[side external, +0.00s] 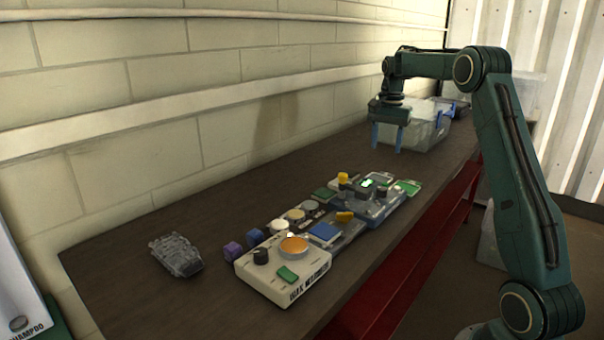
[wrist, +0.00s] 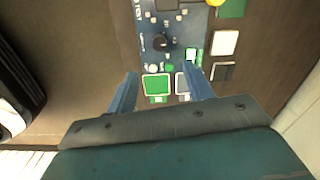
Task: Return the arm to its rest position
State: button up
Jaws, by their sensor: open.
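My gripper (side external: 388,137) is open and empty, its blue fingers pointing down above the far part of the bench in the side view. The fingers also show in the wrist view (wrist: 163,92), spread apart, with nothing between them. Below them in the wrist view lies a dark blue panel (wrist: 148,28) with a black knob (wrist: 162,43), a green-framed button (wrist: 156,84) and a lit green display (wrist: 191,55). In the side view the gripper hangs clear of the panel, behind its lit display (side external: 375,180).
A clear bin (side external: 425,133) with blue handles stands behind my gripper. A cream box (side external: 284,268) with an orange dome (side external: 294,246) stands nearer. Small cubes, discs and a grey transparent object (side external: 176,256) lie around it. The wall runs along the left; the bench's left side is mostly bare.

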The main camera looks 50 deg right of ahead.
jog(key=s+a+r+n+t, duration=0.1)
jog(key=s+a+r+n, duration=0.15)
jog(key=a, duration=0.45)
jog(key=s+a+r+n+t, duration=0.1)
jog(key=s+a+r+n, duration=0.15)
jog(key=a, duration=0.45)
jog(key=s+a+r+n, duration=0.2)
jog(key=a+r+n, duration=0.15)
jog(key=a, duration=0.35)
jog(key=s+a+f+n+t, duration=0.1)
jog(key=s+a+f+n, duration=0.1)
jog(key=s+a+n, duration=0.2)
jog(key=s+a+f+n+t, duration=0.2)
jog(key=s+a+f+n, duration=0.1)
jog(key=s+a, duration=0.6)
jog(key=s, duration=0.4)
jog(key=shift+a+f+n, duration=0.25)
jog(key=shift+f+n, duration=0.05)
jog(key=shift+n, duration=0.05)
